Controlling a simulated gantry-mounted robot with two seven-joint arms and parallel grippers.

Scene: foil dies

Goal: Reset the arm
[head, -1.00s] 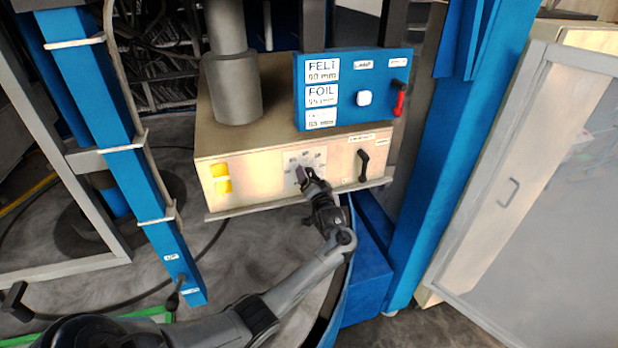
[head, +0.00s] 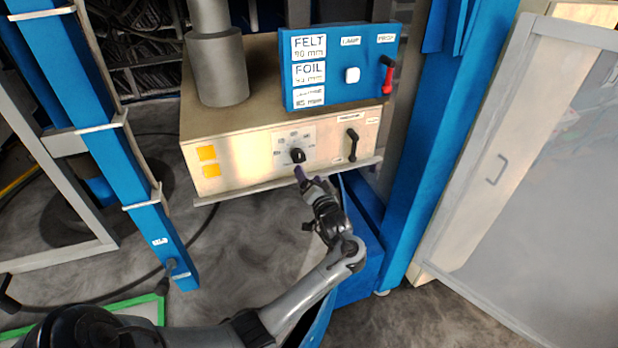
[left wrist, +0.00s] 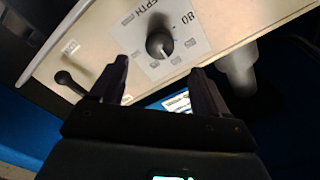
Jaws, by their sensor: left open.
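My left gripper (head: 309,178) is in front of and just below the control box's front panel in the head view. It is open and empty, and its two fingers show apart in the left wrist view (left wrist: 158,80). Beyond the fingertips is a black rotary knob (left wrist: 160,45) on a white dial plate, with a gap between knob and fingers. The knob also shows in the head view (head: 297,156). A black lever handle (head: 352,145) is on the same panel to the right of the dial. My right gripper is not in view.
A blue panel (head: 342,98) with labels, a white button (head: 352,75) and a red-and-black switch (head: 387,76) stands on the box (head: 240,148). A blue post (head: 432,150) rises to the right. A blue frame (head: 95,110) stands at the left.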

